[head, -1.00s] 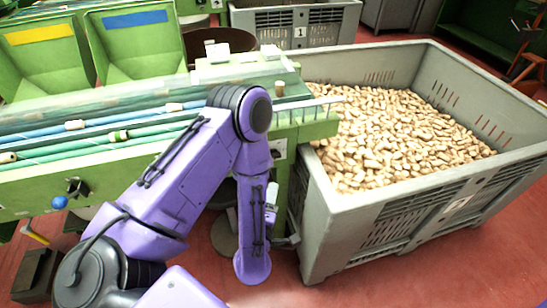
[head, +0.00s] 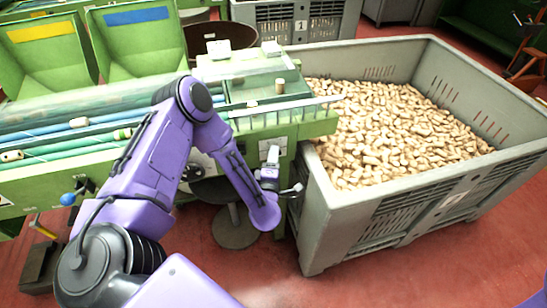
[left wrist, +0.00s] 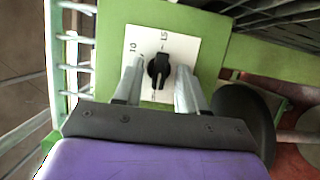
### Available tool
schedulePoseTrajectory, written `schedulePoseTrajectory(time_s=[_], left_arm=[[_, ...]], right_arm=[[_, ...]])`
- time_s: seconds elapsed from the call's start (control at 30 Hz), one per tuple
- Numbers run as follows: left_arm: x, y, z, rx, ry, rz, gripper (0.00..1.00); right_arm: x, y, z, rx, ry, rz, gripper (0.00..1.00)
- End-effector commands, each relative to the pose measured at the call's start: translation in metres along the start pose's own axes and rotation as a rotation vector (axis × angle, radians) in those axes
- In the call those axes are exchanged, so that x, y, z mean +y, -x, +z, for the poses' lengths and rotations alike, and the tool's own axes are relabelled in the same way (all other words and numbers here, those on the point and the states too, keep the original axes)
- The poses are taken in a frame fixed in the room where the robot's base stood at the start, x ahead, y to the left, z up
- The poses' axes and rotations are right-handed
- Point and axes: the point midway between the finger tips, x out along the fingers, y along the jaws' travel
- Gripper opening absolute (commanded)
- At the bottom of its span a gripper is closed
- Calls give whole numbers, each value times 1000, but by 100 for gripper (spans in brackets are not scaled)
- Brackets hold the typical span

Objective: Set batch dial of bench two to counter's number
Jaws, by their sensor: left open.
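The batch dial is a black knob (left wrist: 159,70) on a white plate (left wrist: 200,52) fixed to a green panel in the left wrist view. The numbers 10 and 15 can be read on the plate. I cannot tell which number the knob points at. My left gripper (left wrist: 158,66) is open, with one finger on each side of the knob; contact is not clear. In the head view my left gripper (head: 271,160) is at the bench's front face, below the plate (head: 280,142). The counter's number cannot be read. My right gripper is not in view.
A grey crate (head: 385,215) full of corks (head: 400,130) stands right of the green bench (head: 315,127). A round stool (head: 236,228) stands below my arm. A blue-knobbed lever (head: 68,199) sits at the bench's left. Red floor is free in front.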

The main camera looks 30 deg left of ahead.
Motion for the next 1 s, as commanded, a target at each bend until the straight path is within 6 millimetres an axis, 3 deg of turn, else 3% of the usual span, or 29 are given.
schedulePoseTrajectory(time_s=[0.07, 0.2, 0.67, 1.0], left_arm=[[0, 0, 0, 0, 0, 0, 40], [0, 0, 0, -1, -1, 0, 0], [3, 0, 0, -1, -46, -16, 0], [8, -1, 1, -1, -267, -106, 0]], right_arm=[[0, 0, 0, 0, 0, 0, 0], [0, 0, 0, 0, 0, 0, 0], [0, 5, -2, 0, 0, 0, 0], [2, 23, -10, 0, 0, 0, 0]])
